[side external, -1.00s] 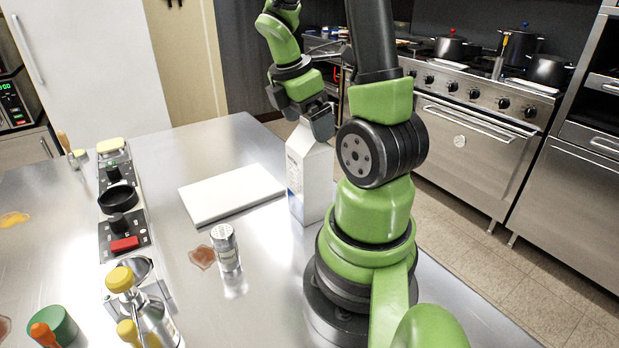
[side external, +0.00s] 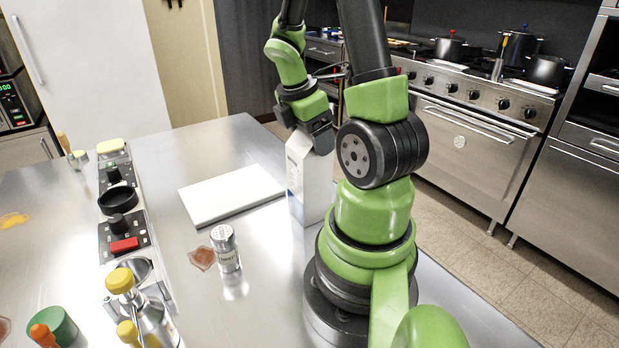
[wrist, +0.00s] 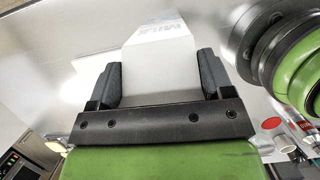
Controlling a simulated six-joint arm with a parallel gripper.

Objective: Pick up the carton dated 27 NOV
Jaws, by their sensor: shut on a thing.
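A white milk carton (side external: 312,186) stands upright on the steel counter, just left of my arm's base. My gripper (side external: 316,140) points down over its top and is shut on it. In the wrist view the two dark fingers of my gripper (wrist: 158,78) press on either side of the white carton (wrist: 160,60), where blue letters reading MILK show. No date is readable on the carton in either view. Part of its right side is hidden by my arm in the side external view.
A white cutting board (side external: 230,194) lies left of the carton. A metal-topped shaker (side external: 226,249) stands in front by a red-brown spill (side external: 202,258).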

